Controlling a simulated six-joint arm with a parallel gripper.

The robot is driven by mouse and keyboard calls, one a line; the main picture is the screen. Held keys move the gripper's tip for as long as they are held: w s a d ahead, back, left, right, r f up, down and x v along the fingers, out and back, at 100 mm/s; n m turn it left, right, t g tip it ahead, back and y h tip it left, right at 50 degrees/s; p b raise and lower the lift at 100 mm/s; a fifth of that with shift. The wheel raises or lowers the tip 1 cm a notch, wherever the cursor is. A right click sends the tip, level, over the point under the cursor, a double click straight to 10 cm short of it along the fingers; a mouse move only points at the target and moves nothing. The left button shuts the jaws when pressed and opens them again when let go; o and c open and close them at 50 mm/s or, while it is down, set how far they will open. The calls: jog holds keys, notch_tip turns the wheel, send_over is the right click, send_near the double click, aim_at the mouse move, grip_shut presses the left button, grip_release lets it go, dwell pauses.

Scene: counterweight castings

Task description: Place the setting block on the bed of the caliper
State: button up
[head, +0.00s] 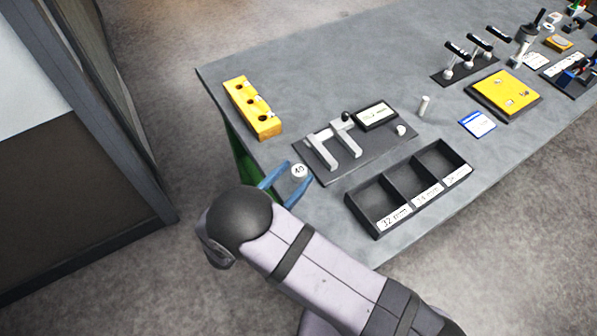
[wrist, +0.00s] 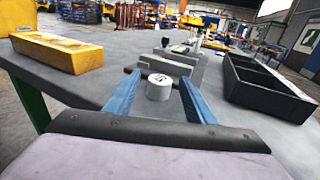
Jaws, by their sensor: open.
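The setting block, a short pale cylinder marked 40 on top (head: 299,170), stands upright near the table's left front edge. In the wrist view the block (wrist: 159,90) sits between the blue fingers, with a gap visible at each side. My gripper (head: 288,176) is open around it. The caliper (head: 343,141) has light grey jaws on a dark base plate, with a display reading in mm, just beyond and to the right of the block. In the wrist view the caliper (wrist: 180,62) lies straight ahead of the fingers. Its bed looks empty.
A yellow block with holes (head: 254,108) lies left of the caliper. A black tray with three labelled compartments (head: 375,235) is at the right front, empty. A small white cylinder (head: 423,105), a blue card (head: 477,123) and a yellow plate (head: 505,94) are farther right. The table's back left is clear.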

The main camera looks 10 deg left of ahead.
aim_at(294, 176)
jog(key=v, duration=0.1)
jog(key=b+v, duration=0.1)
jog(key=v, duration=0.1)
jog(key=shift+s+a+f+b, duration=0.15)
jog(key=shift+a+f+b, duration=0.05)
jog(key=shift+f+b, duration=0.15)
jog(key=shift+o, duration=0.4)
jog(key=shift+s+a+r, duration=0.15)
jog(key=shift+s+r, duration=0.05)
jog(key=shift+s, duration=0.4)
jog(key=shift+w+r, duration=0.1)
